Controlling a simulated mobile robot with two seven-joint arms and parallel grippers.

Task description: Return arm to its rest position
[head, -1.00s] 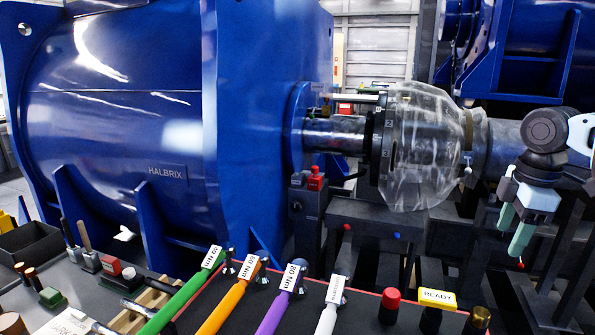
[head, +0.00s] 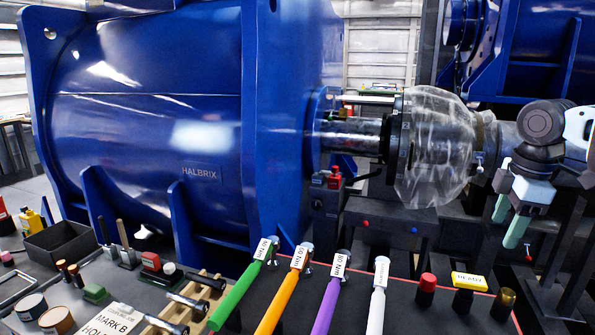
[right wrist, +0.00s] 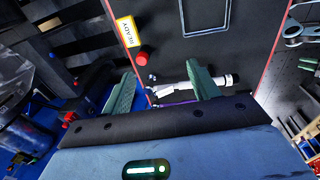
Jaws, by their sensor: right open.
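My right gripper (head: 508,228) hangs at the right side of the head view, fingers pointing down, in front of the dark frame and pipework. Its two green fingers are apart with nothing between them. In the right wrist view the open fingers (right wrist: 161,70) point over the dark bench top. Beyond them lie a white-handled wrench (right wrist: 212,83) and a red button (right wrist: 141,57); no contact shows. My left gripper is in neither view.
A large blue motor (head: 150,130) and a clear coupling guard (head: 436,150) stand behind the bench. Coloured torque wrenches, including an orange one (head: 284,300), lie in a row. A yellow READY sign (head: 468,281) stands near my right gripper. Small parts crowd the left.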

